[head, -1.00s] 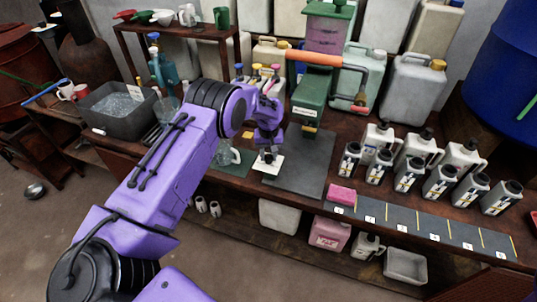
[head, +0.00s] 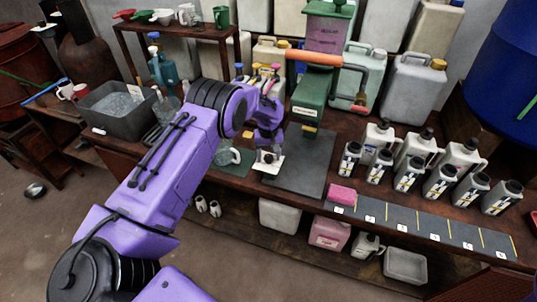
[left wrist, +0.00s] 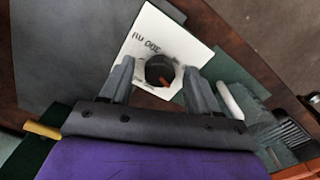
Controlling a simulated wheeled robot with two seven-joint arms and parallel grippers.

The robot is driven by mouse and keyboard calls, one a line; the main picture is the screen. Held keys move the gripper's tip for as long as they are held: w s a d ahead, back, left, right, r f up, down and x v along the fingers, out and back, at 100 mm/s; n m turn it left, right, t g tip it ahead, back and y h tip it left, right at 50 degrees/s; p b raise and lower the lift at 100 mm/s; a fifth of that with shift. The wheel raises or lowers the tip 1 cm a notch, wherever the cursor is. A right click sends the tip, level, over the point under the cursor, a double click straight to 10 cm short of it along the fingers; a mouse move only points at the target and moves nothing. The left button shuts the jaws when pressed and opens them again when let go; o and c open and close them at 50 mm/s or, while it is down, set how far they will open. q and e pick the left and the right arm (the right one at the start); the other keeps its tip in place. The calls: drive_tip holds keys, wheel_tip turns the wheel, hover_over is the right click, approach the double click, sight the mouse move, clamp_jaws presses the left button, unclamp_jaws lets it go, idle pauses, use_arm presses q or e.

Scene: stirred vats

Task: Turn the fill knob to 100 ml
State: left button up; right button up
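The fill knob (left wrist: 159,70) is a dark round knob with an orange mark, in the middle of a white plate (left wrist: 183,40) with dark lettering; I cannot read the lettering surely. In the head view the knob (head: 268,157) and the plate (head: 259,166) lie on the bench just below my left gripper (head: 267,146). In the left wrist view my left gripper (left wrist: 158,67) is open. Its two grey fingers stand on either side of the knob, with a visible gap to it. My right gripper is not in view.
A dark mat (head: 300,172) lies right of the plate, under a green press-like device (head: 311,95) with an orange handle. A pink sponge (head: 341,195) and several labelled bottles stand farther right.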

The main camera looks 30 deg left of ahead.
sight(268, 157)
use_arm(q)
drive_tip(key=shift+r, duration=0.15)
wheel_tip(268, 157, up, 10)
drive_tip(key=b, duration=0.2)
drive_tip(key=shift+r, duration=0.15)
drive_tip(key=shift+a, duration=0.1)
